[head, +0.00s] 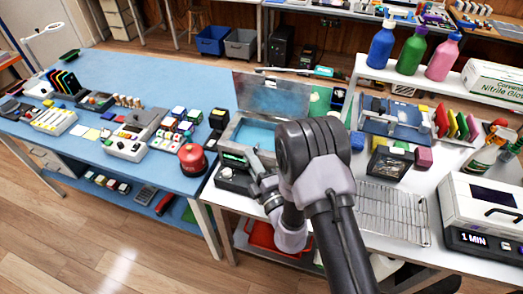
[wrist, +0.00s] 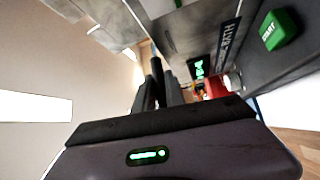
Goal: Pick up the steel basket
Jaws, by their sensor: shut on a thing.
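My gripper (wrist: 166,92) is shut on a thin dark upright piece (wrist: 157,68). I cannot make out what that piece belongs to. In the head view my gripper (head: 258,185) is at the left edge of the white bench, partly hidden behind my arm, in front of an open steel tank (head: 250,133) with blue inside. No basket shows clearly in or at the tank; my arm covers part of it. A flat steel wire rack (head: 393,213) lies on the bench to the right of my arm, apart from my gripper.
The tank's raised lid (head: 270,95) stands behind it. A black unit with a green display (head: 232,172) is left of my gripper. In the wrist view a green START button (wrist: 279,29) is close at right.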

